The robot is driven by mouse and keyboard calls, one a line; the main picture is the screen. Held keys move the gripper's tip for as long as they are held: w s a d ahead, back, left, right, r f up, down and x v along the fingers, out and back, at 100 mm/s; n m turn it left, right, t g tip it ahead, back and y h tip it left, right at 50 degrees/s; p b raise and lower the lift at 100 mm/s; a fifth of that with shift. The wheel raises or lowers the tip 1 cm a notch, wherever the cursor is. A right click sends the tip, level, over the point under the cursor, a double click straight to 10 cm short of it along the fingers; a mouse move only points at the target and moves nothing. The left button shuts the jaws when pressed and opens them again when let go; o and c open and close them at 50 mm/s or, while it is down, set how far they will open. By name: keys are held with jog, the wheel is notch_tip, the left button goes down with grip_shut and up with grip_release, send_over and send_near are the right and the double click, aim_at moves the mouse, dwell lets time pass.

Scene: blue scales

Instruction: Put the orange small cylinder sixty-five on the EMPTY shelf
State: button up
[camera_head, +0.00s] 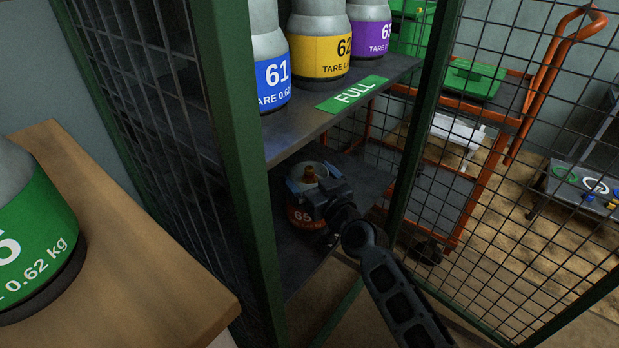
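The small cylinder sixty-five (304,218) has an orange label with white "65" and a grey top with a reddish valve. It is upright at the lower shelf (300,262) of the green-framed cage, under the upper shelf. My gripper (312,184) reaches in from the right, with its blue fingers on either side of the cylinder's upper part. I cannot tell whether the fingers press on it or stand slightly apart. My gripper hides part of the cylinder's right side. Whether its base rests on the shelf is unclear. No EMPTY sign is visible.
The upper shelf (300,140) has a green FULL sign (352,94) and holds cylinders 61 (270,75), 62 (325,48) and a purple one (371,35). A green cylinder (35,225) stands on a wooden table (150,270) at left. Green posts and mesh flank the opening.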

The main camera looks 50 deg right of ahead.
jog(key=shift+r, duration=0.15)
jog(key=s+a+f+n+y, duration=0.1)
jog(key=s+a, duration=0.4)
jog(key=s, duration=0.3)
jog(key=s+a+g+y+b, duration=0.1)
jog(key=s+a, duration=0.4)
jog(key=s, duration=0.3)
jog(key=s+a+f+n+y, duration=0.1)
jog(key=s+a, duration=0.4)
jog(key=s, duration=0.4)
jog(key=s+a+r+n+y, duration=0.1)
jog(key=s+a+r, duration=0.2)
jog(key=s, duration=0.3)
jog(key=s+a+r+n+g+y, duration=0.1)
jog(key=s+a+r+y, duration=0.1)
jog(key=s+a, duration=0.3)
jog(key=shift+s+r, duration=0.65)
jog(key=shift+r, duration=0.25)
